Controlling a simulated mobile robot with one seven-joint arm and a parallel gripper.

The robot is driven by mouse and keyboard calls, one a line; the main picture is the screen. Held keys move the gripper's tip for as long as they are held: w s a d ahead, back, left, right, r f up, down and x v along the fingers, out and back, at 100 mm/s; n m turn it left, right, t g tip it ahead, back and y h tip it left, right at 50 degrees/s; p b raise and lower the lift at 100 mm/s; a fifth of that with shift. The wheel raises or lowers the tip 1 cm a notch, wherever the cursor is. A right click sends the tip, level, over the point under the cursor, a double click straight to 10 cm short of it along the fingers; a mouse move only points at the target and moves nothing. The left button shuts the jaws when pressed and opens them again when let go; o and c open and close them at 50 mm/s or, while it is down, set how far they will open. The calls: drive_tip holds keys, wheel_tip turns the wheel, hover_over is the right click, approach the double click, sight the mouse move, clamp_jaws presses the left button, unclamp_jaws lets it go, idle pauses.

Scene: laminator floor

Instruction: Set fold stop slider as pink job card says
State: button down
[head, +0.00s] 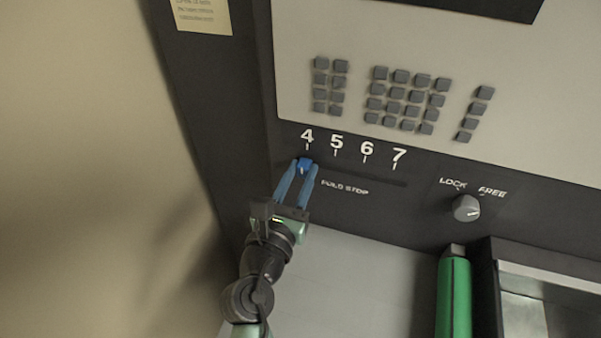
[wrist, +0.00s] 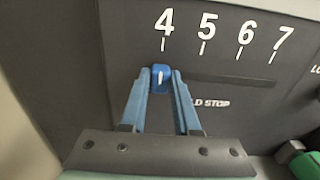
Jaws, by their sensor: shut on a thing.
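The blue fold stop slider (head: 304,166) sits at the left end of its slot, under the mark 4. It also shows in the wrist view (wrist: 160,78), its white line just below the 4 mark. The scale reads 4, 5, 6, 7 from left to right. My gripper (head: 302,171) has its two blue fingers on either side of the slider and is shut on it; the fingertips also show in the wrist view (wrist: 160,76). No pink job card is seen; a pale cream note (head: 203,15) at the top left is cut off and its text is too small to read.
The slot (head: 370,179) runs clear to the right of the slider. A LOCK/FREE knob (head: 466,208) sticks out at the right; its pointer setting is hard to tell. Below it is a green cylinder (head: 454,298). Grey keys (head: 402,93) stand above the scale.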

drive_tip(key=shift+d, duration=0.1)
idle(0.3)
drive_tip(key=s+d+p, duration=0.1)
drive_tip(key=d, duration=0.2)
drive_tip(key=s+d+p, duration=0.1)
drive_tip(key=d+p, duration=0.1)
drive_tip(key=d, duration=0.1)
drive_tip(key=s+d+p, duration=0.1)
drive_tip(key=d+p, duration=0.1)
drive_tip(key=d, duration=0.1)
drive_tip(key=shift+d, duration=0.25)
drive_tip(key=shift+a, duration=0.1)
drive_tip(key=c, duration=0.6)
unclamp_jaws()
drive_tip(key=shift+c, duration=0.2)
drive_tip(key=shift+s, duration=0.1)
drive_tip(key=b, duration=0.4)
approach(362, 174)
drive_tip(key=v, duration=0.6)
drive_tip(key=shift+s+a+r, duration=0.15)
drive_tip(key=shift+s, duration=0.2)
